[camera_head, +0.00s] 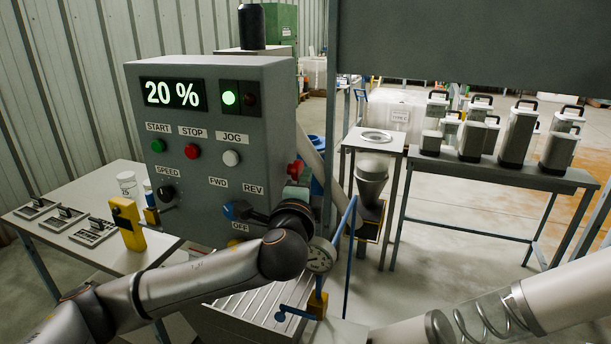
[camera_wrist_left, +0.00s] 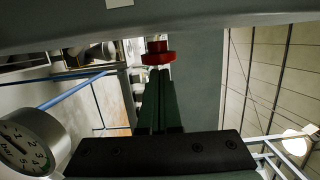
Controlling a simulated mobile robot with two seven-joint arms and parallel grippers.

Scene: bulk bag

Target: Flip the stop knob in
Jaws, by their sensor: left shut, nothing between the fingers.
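A red knob (camera_head: 294,170) sticks out from the right side of the grey control box (camera_head: 225,130). The wrist view shows the red knob (camera_wrist_left: 158,55) straight beyond my fingertips. My left gripper (camera_head: 297,188) is shut and empty just below and in front of this knob. Its dark green fingers (camera_wrist_left: 158,75) lie together, with the tips at or very near the knob; I cannot tell whether they touch. A red button (camera_head: 192,151) under the label STOP sits on the box's front face. My right gripper is not in view.
The box display (camera_head: 172,94) reads 20 % and a green lamp (camera_head: 228,97) is lit. A round gauge (camera_head: 320,255) and a blue lever (camera_head: 344,218) are close to my left wrist. A bench with grey containers (camera_head: 517,135) stands to the right.

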